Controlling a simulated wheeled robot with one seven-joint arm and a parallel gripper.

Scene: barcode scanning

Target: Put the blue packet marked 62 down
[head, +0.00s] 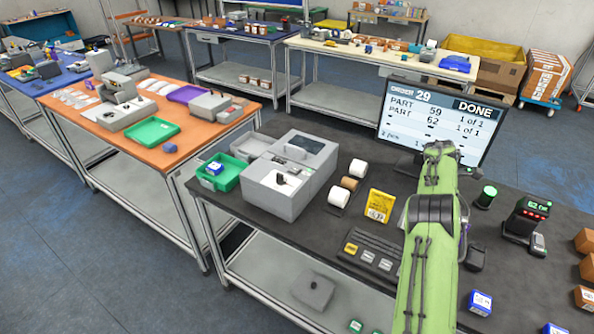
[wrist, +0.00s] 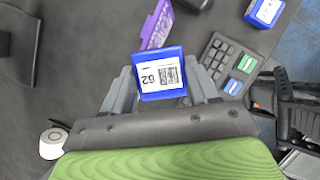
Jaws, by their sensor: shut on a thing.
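The blue packet (wrist: 161,84) with a white label reading 62, upside down in the wrist view, is between the two grey fingers of my gripper (wrist: 160,90). My gripper is shut on it. The dark tabletop (wrist: 100,30) shows beyond the packet; I cannot tell how high the packet is above it. In the head view my green arm reaches over the dark table (head: 330,245) and hides the gripper and the held packet.
A monitor (head: 440,118) shows parts 59 and 62 and DONE. A green tray (head: 226,181) holds a blue packet. Another blue packet (head: 480,302), a yellow card (head: 380,205), a scanner display (head: 533,208) and brown boxes (head: 586,240) are on the table. A keypad (wrist: 228,62) is near my gripper.

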